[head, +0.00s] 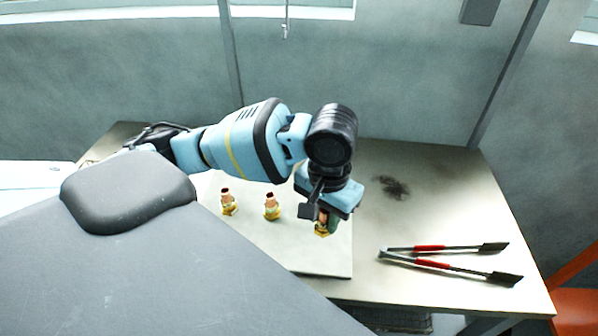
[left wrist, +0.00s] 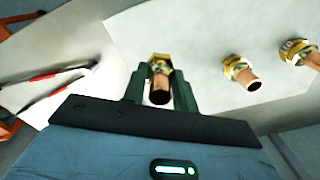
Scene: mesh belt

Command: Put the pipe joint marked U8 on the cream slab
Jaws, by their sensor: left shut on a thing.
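My left gripper (head: 322,222) points down over the right part of the cream slab (head: 318,262). It is shut on a copper and brass pipe joint (head: 321,229), which is at or just above the slab; I cannot tell whether it touches. In the left wrist view the held pipe joint (left wrist: 160,88) stands between the two dark green fingers (left wrist: 160,82). The markings are too small to read. My right gripper is out of view.
A orange chair (head: 578,300) is at the far right.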

